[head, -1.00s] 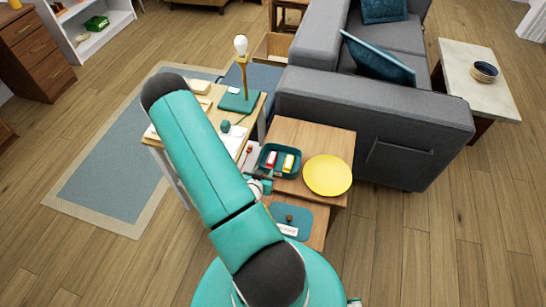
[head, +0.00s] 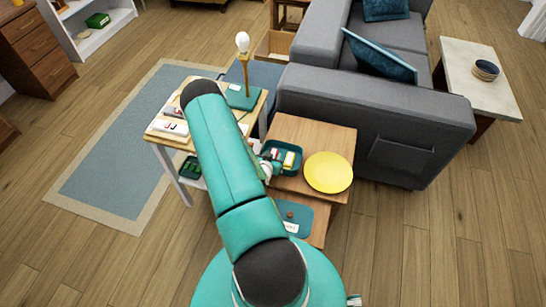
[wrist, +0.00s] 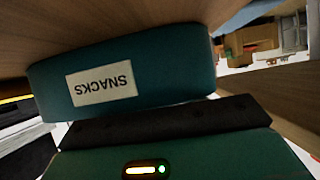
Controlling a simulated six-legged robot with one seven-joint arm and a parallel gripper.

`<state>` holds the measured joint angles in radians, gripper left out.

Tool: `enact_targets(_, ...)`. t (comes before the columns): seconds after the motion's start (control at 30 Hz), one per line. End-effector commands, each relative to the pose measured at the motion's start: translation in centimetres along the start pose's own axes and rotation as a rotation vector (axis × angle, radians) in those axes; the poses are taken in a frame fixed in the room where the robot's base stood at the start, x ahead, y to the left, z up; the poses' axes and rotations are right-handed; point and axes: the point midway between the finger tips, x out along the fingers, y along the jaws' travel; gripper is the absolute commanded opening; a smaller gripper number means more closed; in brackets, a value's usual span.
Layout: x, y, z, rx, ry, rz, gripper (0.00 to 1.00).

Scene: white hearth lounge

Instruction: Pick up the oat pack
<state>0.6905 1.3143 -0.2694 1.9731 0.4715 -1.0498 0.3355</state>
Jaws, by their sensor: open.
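A teal tray (head: 298,152) stands on the wooden side table by the sofa. It holds a yellow-and-white pack (head: 289,160) and a red-and-white pack (head: 276,153), partly covered by my gripper. I cannot read which is the oat pack. In the wrist view a teal tray wall (wrist: 180,75) with an upside-down "SNACKS" label fills the middle, close ahead; no pack shows there. My gripper (head: 268,166) is open at the tray's left front edge, mostly hidden by my arm. Its fingertips are not clear in either view.
A yellow plate (head: 328,172) lies right of the tray. A lower shelf holds another teal tray (head: 300,228) with a small brown item. A desk (head: 160,140) with a lamp (head: 242,70) stands left. The grey sofa (head: 390,120) stands behind and to the right.

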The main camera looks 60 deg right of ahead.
Motion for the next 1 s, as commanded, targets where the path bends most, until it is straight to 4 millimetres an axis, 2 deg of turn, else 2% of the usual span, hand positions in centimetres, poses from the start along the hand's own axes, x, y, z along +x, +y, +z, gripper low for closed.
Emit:
enact_targets(0.23, 0.1, 0.0, 0.3, -0.002, -0.007, -0.001, 0.42)
enact_targets(0.4, 0.1, 0.0, 0.3, -0.002, -0.008, 0.0, 0.08)
enact_targets(0.77, 0.0, 0.1, 0.1, -0.002, -0.007, 0.002, 0.08)
enact_targets(1.0, -1.0, -0.1, -1.9, 0.0, -0.003, 0.0, 0.08)
